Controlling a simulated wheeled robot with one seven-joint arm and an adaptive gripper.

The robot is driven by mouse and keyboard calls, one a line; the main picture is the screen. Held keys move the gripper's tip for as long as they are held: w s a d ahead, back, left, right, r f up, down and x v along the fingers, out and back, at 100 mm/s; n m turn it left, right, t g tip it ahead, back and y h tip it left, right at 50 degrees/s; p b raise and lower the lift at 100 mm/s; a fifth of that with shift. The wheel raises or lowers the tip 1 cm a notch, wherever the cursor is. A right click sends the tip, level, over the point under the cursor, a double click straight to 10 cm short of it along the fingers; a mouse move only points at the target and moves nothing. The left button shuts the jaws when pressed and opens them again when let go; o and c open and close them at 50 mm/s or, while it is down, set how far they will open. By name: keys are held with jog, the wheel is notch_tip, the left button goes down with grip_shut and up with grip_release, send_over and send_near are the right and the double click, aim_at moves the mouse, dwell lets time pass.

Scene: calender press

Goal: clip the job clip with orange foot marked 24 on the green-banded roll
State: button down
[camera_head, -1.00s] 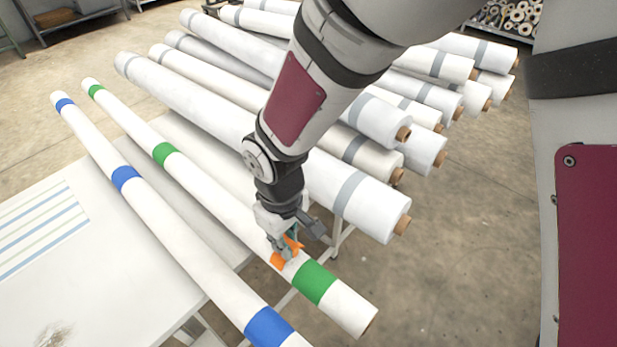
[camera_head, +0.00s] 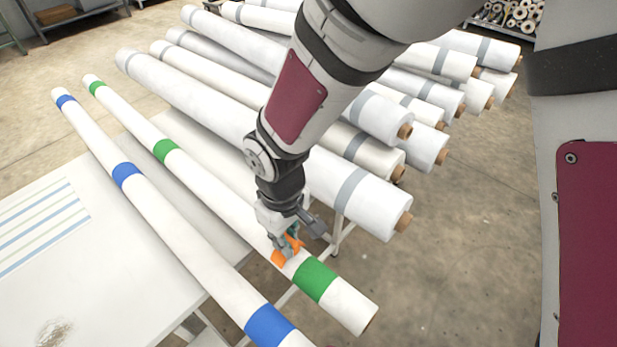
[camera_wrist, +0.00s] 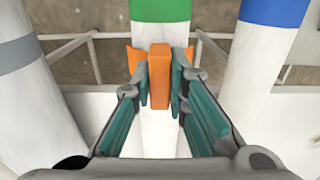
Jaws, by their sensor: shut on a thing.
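The green-banded roll (camera_head: 222,205) is a long white roll with green bands, lying slantwise from upper left to lower right. My gripper (camera_head: 289,241) is at its near part, just up the roll from the near green band (camera_head: 315,279). It is shut on the orange job clip (camera_head: 279,258), whose orange parts show at the roll's surface. In the wrist view the clip (camera_wrist: 159,75) stands between the teal finger pads, over the white roll and just short of the green band (camera_wrist: 160,9). Whether the clip is fully seated cannot be told. No number is readable.
A blue-banded roll (camera_head: 190,235) lies parallel on the left, close by. A stack of white rolls with grey bands (camera_head: 355,190) is to the right, near my arm. A white table (camera_head: 100,285) with a striped sheet (camera_head: 40,225) is at lower left. Floor is clear at right.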

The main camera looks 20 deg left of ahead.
jog(key=shift+f, duration=0.4)
dwell(0.7)
jog(key=c, duration=1)
grip_release()
jog(key=shift+r, duration=0.2)
jog(key=shift+r+p, duration=2.2)
jog(key=shift+r, duration=1.15)
